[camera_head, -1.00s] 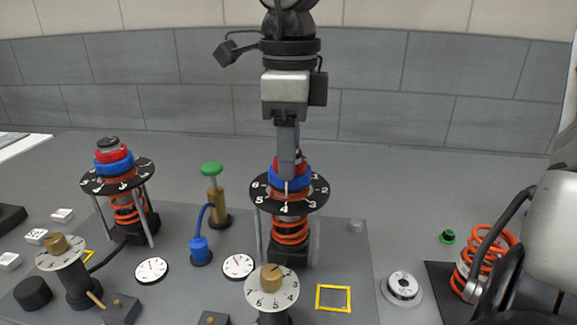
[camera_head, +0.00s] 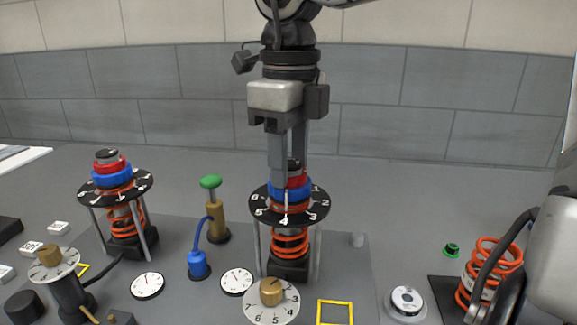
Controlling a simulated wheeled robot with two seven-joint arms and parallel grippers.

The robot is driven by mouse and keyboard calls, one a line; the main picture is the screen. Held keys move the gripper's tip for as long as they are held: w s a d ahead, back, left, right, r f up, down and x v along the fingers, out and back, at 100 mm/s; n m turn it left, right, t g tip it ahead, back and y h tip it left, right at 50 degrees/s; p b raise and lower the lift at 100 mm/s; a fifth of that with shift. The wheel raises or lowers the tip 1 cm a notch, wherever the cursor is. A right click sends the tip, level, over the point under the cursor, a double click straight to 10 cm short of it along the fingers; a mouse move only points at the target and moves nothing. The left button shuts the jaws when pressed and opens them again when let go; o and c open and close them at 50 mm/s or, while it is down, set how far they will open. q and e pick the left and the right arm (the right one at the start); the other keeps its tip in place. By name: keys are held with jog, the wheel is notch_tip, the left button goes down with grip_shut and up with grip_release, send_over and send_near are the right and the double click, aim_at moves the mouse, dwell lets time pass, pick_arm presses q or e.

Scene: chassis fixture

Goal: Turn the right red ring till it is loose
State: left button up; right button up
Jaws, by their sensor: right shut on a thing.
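The right red ring (camera_head: 299,181) sits on top of the middle spring tower, above a blue ring (camera_head: 293,193) and a black numbered dial plate (camera_head: 262,205). My right gripper (camera_head: 288,172) points straight down from above, with one finger on each side of the red ring, shut on it. The fingers hide part of the ring and of the dark post top. The left red ring (camera_head: 112,166) sits on the left tower, above its own blue ring (camera_head: 113,179). My left gripper is not in view.
Around the towers stand a green-topped brass pump (camera_head: 216,205), a blue cylinder (camera_head: 198,262), white gauges (camera_head: 237,281) and a brass-knobbed dial (camera_head: 271,310). A yellow square outline (camera_head: 335,301) marks a bare patch. An orange spring (camera_head: 490,275) stands at right.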

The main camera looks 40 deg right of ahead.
jog(key=n+p, duration=0.1)
jog(key=n, duration=0.3)
jog(key=shift+r+n+p, duration=0.15)
jog(key=shift+n+p, duration=0.2)
jog(key=shift+n, duration=0.05)
jog(key=n+p, duration=0.1)
jog(key=n, duration=0.3)
jog(key=n+p, duration=0.1)
jog(key=n, duration=0.3)
jog(key=shift+p, duration=0.4)
jog(key=n, duration=0.3)
jog(key=shift+p, duration=0.35)
jog(key=o, duration=0.7)
